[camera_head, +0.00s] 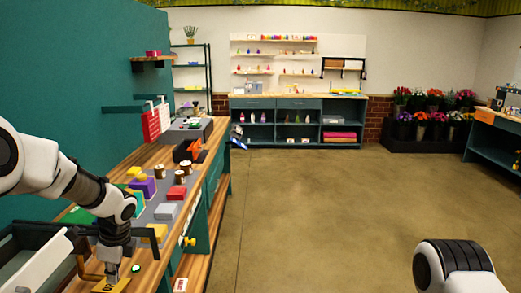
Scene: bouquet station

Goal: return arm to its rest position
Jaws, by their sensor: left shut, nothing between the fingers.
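My left arm (55,175) comes in from the left and bends down over the wooden counter (150,262). My left gripper (112,276) points down at the near end of the counter and is shut with nothing held. Its fingertips are just above or at a flat yellow piece (122,287); I cannot tell whether they touch it. Part of my right arm (455,268), white with a black band, shows at the bottom right. My right gripper is out of view.
Coloured blocks and spools, including a purple block (148,187), stand on the counter. A dark bin (30,240) with a pale panel is beside my left arm. A teal wall (80,80) bounds the left. Open floor (310,210) lies to the right.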

